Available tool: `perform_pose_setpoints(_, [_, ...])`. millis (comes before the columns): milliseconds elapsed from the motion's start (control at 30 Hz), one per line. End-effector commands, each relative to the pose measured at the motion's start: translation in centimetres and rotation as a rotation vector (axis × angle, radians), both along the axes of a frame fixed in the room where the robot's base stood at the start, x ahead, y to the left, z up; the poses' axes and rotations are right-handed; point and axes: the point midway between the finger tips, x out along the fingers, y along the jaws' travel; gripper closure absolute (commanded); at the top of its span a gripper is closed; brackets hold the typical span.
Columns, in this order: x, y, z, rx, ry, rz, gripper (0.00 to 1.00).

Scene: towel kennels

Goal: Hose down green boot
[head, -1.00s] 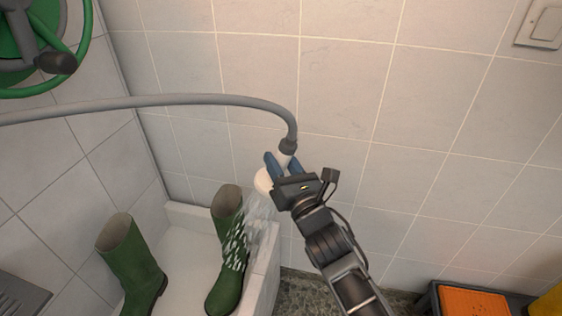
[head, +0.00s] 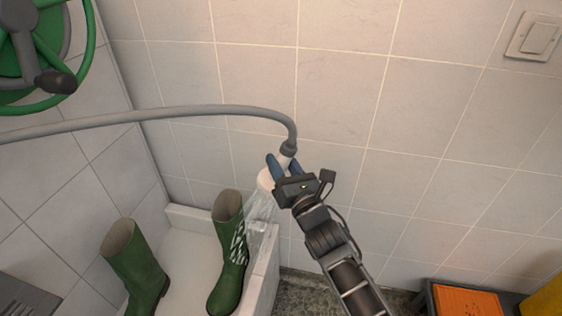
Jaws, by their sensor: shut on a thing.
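Two green boots stand upright in a white basin (head: 188,292). The left boot (head: 135,262) looks clean, with no pale marks showing. The right boot (head: 228,272) has pale patches on the right side of its shaft. My gripper (head: 279,170) is shut on the white spray head (head: 265,180) at the end of the grey hose (head: 190,112), above and right of the right boot. Water (head: 260,212) sprays down from the head past the boot's right side. The lower ends of both boots reach near the bottom picture edge.
A green hose reel (head: 45,50) hangs on the left wall. A light switch (head: 534,36) is at the upper right. A stool with an orange top (head: 467,301) stands at the lower right. Bare tiled wall lies behind my gripper.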

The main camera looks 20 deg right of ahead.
Motion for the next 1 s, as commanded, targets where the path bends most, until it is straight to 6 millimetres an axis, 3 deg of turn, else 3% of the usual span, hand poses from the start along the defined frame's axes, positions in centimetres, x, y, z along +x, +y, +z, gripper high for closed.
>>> perform_pose_setpoints(1000, [0.2, -0.2, 4.0, 0.0, -0.004, 0.0, 1.0])
